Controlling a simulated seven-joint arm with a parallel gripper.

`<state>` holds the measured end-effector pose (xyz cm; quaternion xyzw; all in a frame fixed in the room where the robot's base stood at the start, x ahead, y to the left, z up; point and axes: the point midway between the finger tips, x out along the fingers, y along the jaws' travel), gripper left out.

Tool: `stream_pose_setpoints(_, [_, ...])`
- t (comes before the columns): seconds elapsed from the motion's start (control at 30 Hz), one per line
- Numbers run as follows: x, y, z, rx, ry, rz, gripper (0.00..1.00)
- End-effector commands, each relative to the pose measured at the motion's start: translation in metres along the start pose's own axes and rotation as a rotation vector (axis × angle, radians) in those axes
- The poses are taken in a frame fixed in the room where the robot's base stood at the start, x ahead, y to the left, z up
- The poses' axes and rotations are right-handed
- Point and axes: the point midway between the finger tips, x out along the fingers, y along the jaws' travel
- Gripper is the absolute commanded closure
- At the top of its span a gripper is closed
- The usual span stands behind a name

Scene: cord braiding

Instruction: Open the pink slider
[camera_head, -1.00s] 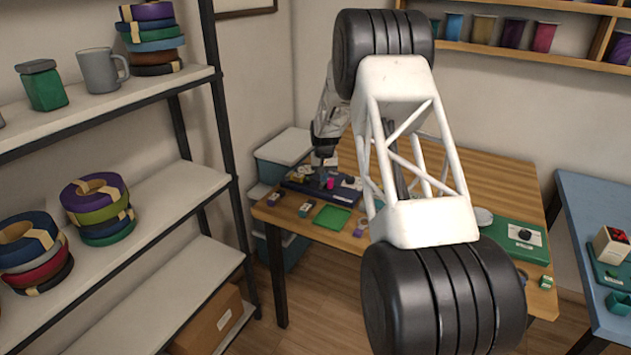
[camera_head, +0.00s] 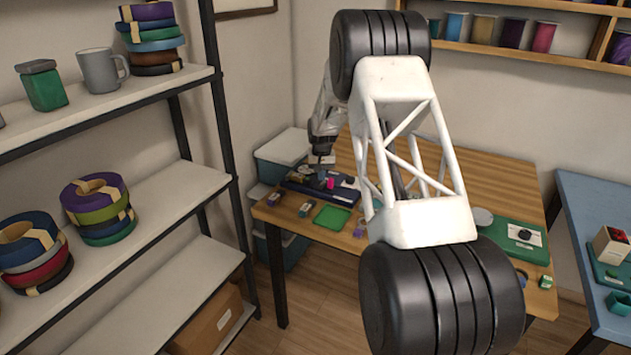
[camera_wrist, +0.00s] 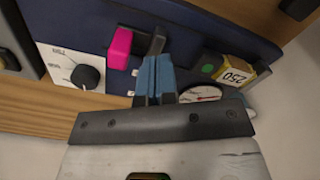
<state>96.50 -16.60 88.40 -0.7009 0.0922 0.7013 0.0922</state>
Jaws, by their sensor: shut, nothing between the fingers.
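The pink slider (camera_wrist: 120,48) is a bright pink knob on a dark blue panel (camera_wrist: 205,35) in the wrist view. It also shows as a small pink spot in the head view (camera_head: 330,183). My gripper (camera_wrist: 157,62) is shut and empty, its blue-grey fingers just right of the pink slider. A dark grey lever-like piece (camera_wrist: 157,40) stands at the fingertips; I cannot tell whether they touch. In the head view my gripper (camera_head: 320,166) is small, just above the panel's left part.
A white plate with a black dial (camera_wrist: 85,77) lies left of the slider. A round gauge (camera_wrist: 200,93), a green button (camera_wrist: 208,68) and a yellow block marked 250 (camera_wrist: 237,70) lie to the right. A green tray (camera_head: 332,217) lies in front of the panel on the wooden table (camera_head: 480,180).

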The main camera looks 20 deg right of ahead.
Motion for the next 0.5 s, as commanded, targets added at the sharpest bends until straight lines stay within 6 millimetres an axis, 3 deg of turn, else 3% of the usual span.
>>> stream_pose_setpoints(0.5, [-0.044, 0.0, 0.0, 0.0, 0.002, 0.0, 1.0])
